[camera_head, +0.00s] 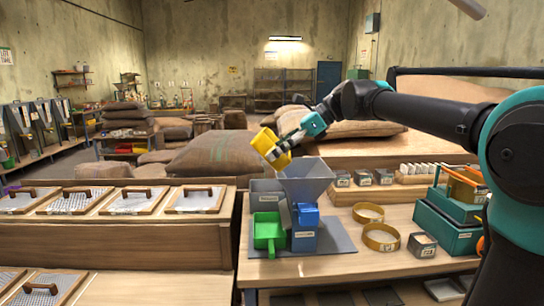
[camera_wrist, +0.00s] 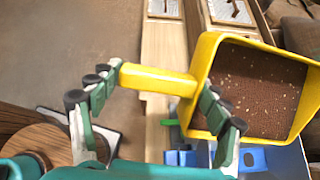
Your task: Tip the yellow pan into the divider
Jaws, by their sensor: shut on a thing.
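The yellow pan (camera_head: 268,142) is up in the air in the head view, above and slightly left of the divider's grey hopper (camera_head: 305,182). It looks tilted there. In the wrist view the pan (camera_wrist: 205,62) holds brown grain (camera_wrist: 262,90) with pale specks. My gripper (camera_head: 289,143) is shut on the pan's handle; its fingers show in the wrist view (camera_wrist: 160,103). The divider stands on a grey mat, with a blue receiver (camera_head: 304,232) and a green receiver (camera_head: 268,232) below the hopper.
Yellow rings (camera_head: 381,237) and a teal box (camera_head: 447,222) lie right of the divider on the wooden bench (camera_head: 330,268). Framed screens (camera_head: 135,199) cover the left bench. Grain sacks (camera_head: 215,158) are piled behind. A grey bin (camera_head: 265,192) stands left of the hopper.

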